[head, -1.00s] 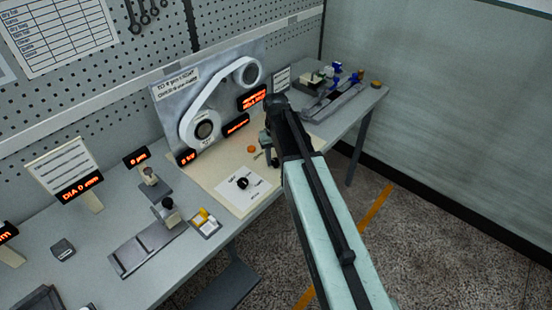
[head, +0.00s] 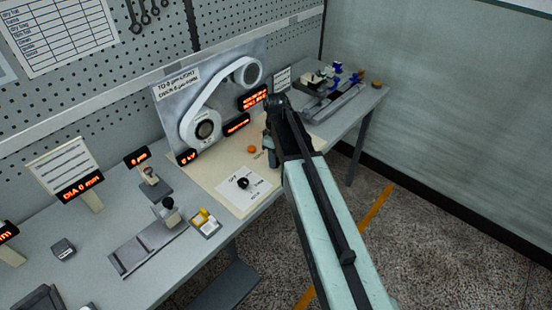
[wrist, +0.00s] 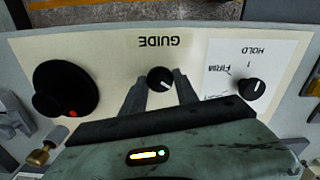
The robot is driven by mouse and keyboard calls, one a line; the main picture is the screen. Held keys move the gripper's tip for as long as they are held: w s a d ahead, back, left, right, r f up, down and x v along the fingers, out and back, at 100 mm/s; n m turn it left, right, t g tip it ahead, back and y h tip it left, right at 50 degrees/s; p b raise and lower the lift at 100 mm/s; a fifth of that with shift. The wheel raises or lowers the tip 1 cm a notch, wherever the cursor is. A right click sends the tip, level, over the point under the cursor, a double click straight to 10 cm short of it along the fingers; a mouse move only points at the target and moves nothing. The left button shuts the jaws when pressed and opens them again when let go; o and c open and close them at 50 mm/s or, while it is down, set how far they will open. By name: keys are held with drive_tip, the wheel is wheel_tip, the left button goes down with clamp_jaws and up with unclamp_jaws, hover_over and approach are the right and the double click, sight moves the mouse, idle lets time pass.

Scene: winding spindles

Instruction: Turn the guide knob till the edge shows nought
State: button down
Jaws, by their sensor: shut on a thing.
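The guide knob (wrist: 160,78) is a small black knob with a white pointer line, below the upside-down word GUIDE on a cream panel (wrist: 95,50) in the wrist view. My gripper (wrist: 158,88) has one finger on each side of it and is shut on it. In the head view my gripper (head: 271,152) reaches down to the bench, and the arm and fingers hide the guide knob. Orange displays (head: 236,124) and (head: 252,98) stand behind it; their text is too small to read, so I cannot tell the edge reading.
A large black knob with a red dot (wrist: 66,90) lies left of the guide knob, and a HOLD/FIRM dial (wrist: 251,88) lies right. A belt and pulley panel (head: 172,108) stands behind. A slide fixture (head: 147,248) lies on the left bench.

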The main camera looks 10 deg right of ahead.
drive_tip(key=shift+n, duration=0.3)
idle(0.4)
drive_tip(key=c, duration=0.9)
unclamp_jaws()
drive_tip(key=shift+c, duration=0.2)
wheel_tip(320, 180, up, 8)
drive_tip(key=p, duration=0.8)
drive_tip(key=shift+f, duration=0.1)
